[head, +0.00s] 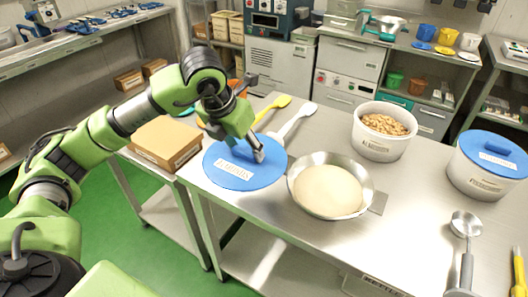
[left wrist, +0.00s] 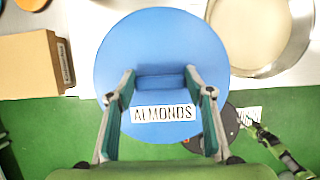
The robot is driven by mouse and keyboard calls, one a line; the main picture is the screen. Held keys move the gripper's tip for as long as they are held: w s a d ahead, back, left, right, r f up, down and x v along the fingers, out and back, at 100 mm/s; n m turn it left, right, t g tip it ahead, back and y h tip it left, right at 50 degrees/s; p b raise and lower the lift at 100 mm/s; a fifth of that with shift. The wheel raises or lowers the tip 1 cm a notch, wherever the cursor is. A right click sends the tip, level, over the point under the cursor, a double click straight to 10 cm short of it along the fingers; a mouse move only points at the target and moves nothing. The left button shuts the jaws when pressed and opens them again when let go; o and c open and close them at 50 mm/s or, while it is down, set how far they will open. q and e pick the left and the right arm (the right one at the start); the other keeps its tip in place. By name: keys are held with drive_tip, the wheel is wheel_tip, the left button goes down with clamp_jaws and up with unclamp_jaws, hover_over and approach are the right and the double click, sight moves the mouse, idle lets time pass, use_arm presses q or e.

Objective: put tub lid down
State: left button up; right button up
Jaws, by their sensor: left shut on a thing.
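The round blue tub lid (head: 228,176) is at the left end of the steel table, its label reading ALMONDS. In the left wrist view the lid (left wrist: 125,50) overlaps the table edge and the green floor. My left gripper (head: 257,156) is shut on the lid's blue block handle (left wrist: 160,82), a finger on each side. I cannot tell whether the lid touches the tabletop or hangs just above it. An open white tub (head: 378,147) full of nuts stands further back on the table. My right gripper is not in view.
A steel bowl (head: 361,205) of pale contents stands right of the lid. Yellow (head: 272,112) and white (head: 292,124) utensils lie behind it, a cardboard box (head: 160,145) to its left. A blue-lidded tub (head: 480,180) and a metal scoop (head: 465,228) are at right.

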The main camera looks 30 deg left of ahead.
use_arm(q)
drive_tip(key=w+a+f, duration=0.1)
drive_tip(key=a, duration=0.1)
drive_tip(key=w+a+f+p, duration=0.1)
drive_tip(key=w+a, duration=0.1)
drive_tip(key=w+a+f+p, duration=0.1)
drive_tip(key=w+a, duration=0.1)
drive_tip(key=w+a+f, duration=0.1)
drive_tip(key=w+a+f+p, duration=0.1)
drive_tip(key=f, duration=0.1)
drive_tip(key=w+a+f+p, duration=0.1)
drive_tip(key=f, duration=0.1)
drive_tip(key=shift+w+a+f, duration=0.1)
drive_tip(key=shift+a+f, duration=0.1)
drive_tip(key=shift+w+a+f, duration=0.3)
drive_tip(key=shift+a+f, duration=0.1)
drive_tip(key=shift+f, duration=0.3)
wheel_tip(320, 180, down, 2)
drive_tip(key=shift+f+p, duration=0.2)
drive_tip(key=shift+p, duration=0.25)
drive_tip(key=shift+f, duration=0.3)
drive_tip(key=o, duration=1.1)
drive_tip(key=shift+f, duration=0.1)
drive_tip(key=shift+o, duration=0.2)
